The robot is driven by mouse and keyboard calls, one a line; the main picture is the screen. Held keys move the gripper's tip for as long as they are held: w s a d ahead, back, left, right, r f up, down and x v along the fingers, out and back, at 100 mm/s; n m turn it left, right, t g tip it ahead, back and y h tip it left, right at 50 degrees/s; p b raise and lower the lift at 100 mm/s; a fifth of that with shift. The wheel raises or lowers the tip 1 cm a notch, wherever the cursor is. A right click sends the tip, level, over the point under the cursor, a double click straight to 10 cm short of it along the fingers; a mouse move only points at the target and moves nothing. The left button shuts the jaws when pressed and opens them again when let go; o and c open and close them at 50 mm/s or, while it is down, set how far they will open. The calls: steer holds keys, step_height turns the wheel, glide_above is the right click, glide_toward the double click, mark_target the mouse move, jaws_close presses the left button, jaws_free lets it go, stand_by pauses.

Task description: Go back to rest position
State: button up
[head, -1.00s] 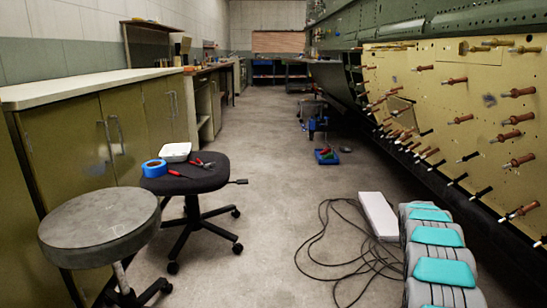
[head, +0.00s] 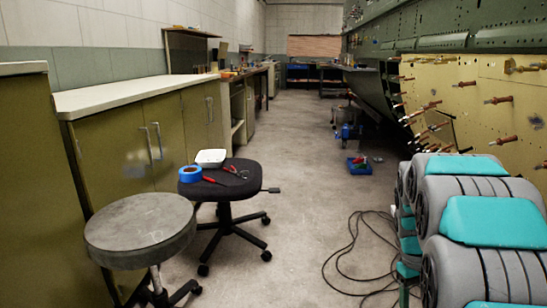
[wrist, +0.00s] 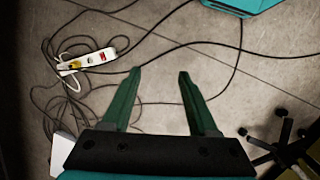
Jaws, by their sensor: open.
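My gripper (wrist: 160,88) shows in the wrist view with its two green fingers spread apart and nothing between them. It hangs above the concrete floor and black cables. In the head view my grey and teal arm is folded at the lower right, and the gripper itself cannot be made out there.
A black stool (head: 228,182) holds blue tape (head: 190,174), a white container (head: 211,157) and red-handled tools. A grey stool (head: 141,226) stands nearer. Cabinets (head: 130,150) line the left, the fuselage panel (head: 470,97) the right. Cables (head: 352,262) and a power strip (wrist: 92,58) lie on the floor.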

steer(key=s+a+r+m+p, duration=0.1)
steer(key=s+a+r+p, duration=0.1)
steer(key=s+a, duration=0.7)
steer(key=s+a+r+y+p, duration=0.1)
steer(key=s+a+r, duration=0.4)
steer(key=s, duration=1.2)
steer(key=a+p, duration=0.1)
steer(key=a, duration=0.3)
steer(key=shift+s+r+m, duration=0.2)
steer(key=shift+r+m, duration=0.1)
steer(key=shift+m, duration=0.1)
steer(key=shift+c, duration=0.3)
